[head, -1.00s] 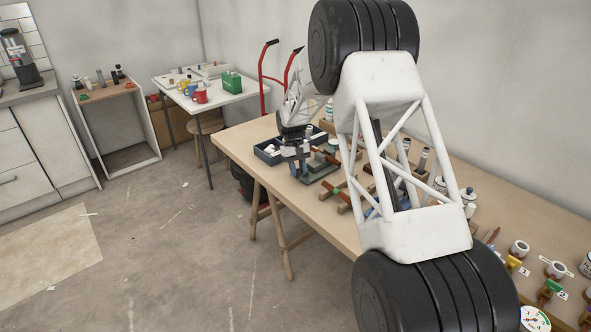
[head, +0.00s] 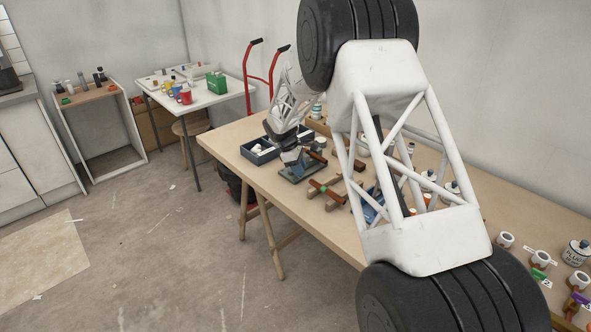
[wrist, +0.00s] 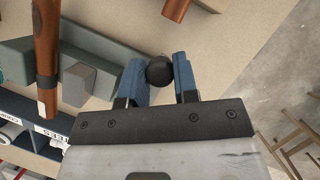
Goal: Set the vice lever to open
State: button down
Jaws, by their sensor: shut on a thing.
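The vice (head: 303,171) is a grey-green block on the wooden bench, close to my gripper in the head view. It also shows at the left of the wrist view (wrist: 92,80). In the wrist view my gripper (wrist: 159,68) has two blue fingers shut on a round black knob (wrist: 160,71) beside the vice. The knob looks like the end of the vice lever. The lever's shaft is hidden, so I cannot tell its setting. In the head view my fingers are too small and covered to make out.
A copper-brown bar (wrist: 46,45) crosses close to the vice. A blue-grey tray (head: 259,156) with white items stands beside it. Brown wooden supports (head: 330,190) and several jars and tools crowd the bench (head: 230,140) to the right. The bench's front edge is near.

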jog(key=shift+w+d+n+t, duration=0.4)
jog(key=shift+n, duration=0.6)
jog(key=c, duration=0.9)
grip_release()
jog(key=shift+r, duration=0.15)
jog(key=shift+v, duration=3.75)
